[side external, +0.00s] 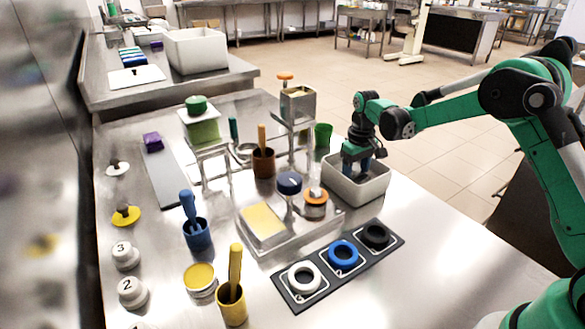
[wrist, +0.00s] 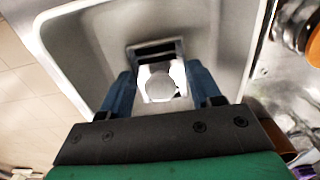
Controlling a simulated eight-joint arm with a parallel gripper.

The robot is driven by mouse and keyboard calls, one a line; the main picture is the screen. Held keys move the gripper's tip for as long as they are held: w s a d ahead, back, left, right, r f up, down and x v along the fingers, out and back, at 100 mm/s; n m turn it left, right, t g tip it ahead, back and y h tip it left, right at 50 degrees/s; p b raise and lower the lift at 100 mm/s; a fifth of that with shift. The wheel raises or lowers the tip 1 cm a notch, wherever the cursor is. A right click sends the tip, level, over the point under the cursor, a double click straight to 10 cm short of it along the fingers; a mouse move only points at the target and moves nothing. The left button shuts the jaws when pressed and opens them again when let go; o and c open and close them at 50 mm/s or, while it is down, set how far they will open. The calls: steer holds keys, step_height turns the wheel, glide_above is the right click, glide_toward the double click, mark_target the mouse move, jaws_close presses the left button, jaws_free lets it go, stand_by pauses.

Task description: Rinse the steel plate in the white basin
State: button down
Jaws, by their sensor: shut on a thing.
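The white basin (side external: 340,192) stands on the steel table at the right, and its inner wall fills much of the wrist view (wrist: 75,45). My gripper (side external: 362,172) points down with its blue fingers inside the basin. In the wrist view my gripper (wrist: 162,92) is shut on the steel plate (wrist: 155,50), around a pale round knob between the fingers. The plate shows as a small squarish grey piece with a dark band. In the side view the basin wall and fingers hide the plate. I cannot tell whether it touches the basin floor.
A black strip (side external: 290,292) with white, blue and black rings lies in front of the basin. A steel machine (side external: 298,105) with orange knobs stands left of it. Brown (side external: 263,163), blue (side external: 197,235) and yellow (side external: 231,306) cups hold tools. The table's right front is clear.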

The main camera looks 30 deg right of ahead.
mark_target(356, 168)
steer(key=shift+r, duration=4)
steer(key=shift+r, duration=0.1)
step_height(356, 168, up, 4)
steer(key=shift+f, duration=0.1)
